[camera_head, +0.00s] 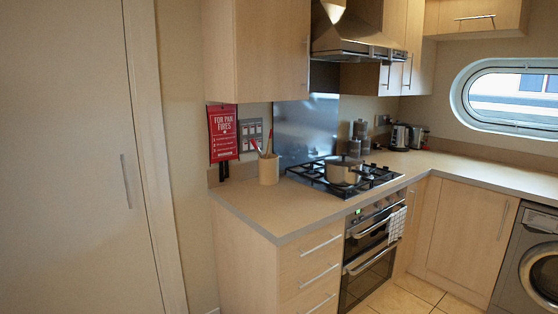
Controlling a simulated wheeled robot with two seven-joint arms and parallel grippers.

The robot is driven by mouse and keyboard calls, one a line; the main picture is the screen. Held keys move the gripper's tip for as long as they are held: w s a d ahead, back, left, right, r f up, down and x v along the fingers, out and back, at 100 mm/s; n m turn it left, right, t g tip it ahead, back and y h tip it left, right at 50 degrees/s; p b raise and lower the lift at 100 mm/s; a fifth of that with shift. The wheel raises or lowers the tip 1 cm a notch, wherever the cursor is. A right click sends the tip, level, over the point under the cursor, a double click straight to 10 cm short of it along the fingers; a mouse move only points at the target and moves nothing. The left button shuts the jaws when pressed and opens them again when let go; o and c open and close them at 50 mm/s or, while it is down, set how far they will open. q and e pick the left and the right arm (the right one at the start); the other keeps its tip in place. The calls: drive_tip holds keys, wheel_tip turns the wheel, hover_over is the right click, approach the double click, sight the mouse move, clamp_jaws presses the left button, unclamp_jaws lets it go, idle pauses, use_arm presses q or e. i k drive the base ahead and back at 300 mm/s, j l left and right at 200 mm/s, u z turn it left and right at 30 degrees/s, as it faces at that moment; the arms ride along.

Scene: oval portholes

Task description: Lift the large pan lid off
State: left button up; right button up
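A pan (342,175) with a light metal body stands on the black gas hob (318,183), in the middle of the camera_head view. A lid (344,161) appears to sit on top of the pan; its edge and knob are too small to make out clearly. No other pan lid shows clearly. Neither of my grippers is in the picture.
A utensil pot (268,170) stands on the counter (262,212) left of the hob. The oven (370,250) is below the hob, and the extractor hood (350,40) hangs above. A kettle (400,137) stands at the back right. The front left counter is clear.

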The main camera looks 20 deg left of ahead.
sight(343, 160)
drive_tip(key=i+u, duration=0.15)
drive_tip(key=u, duration=0.65)
drive_tip(key=i+l+u, duration=0.45)
drive_tip(key=l, duration=0.25)
drive_tip(key=i+l+u, duration=0.4)
drive_tip(key=l, duration=0.4)
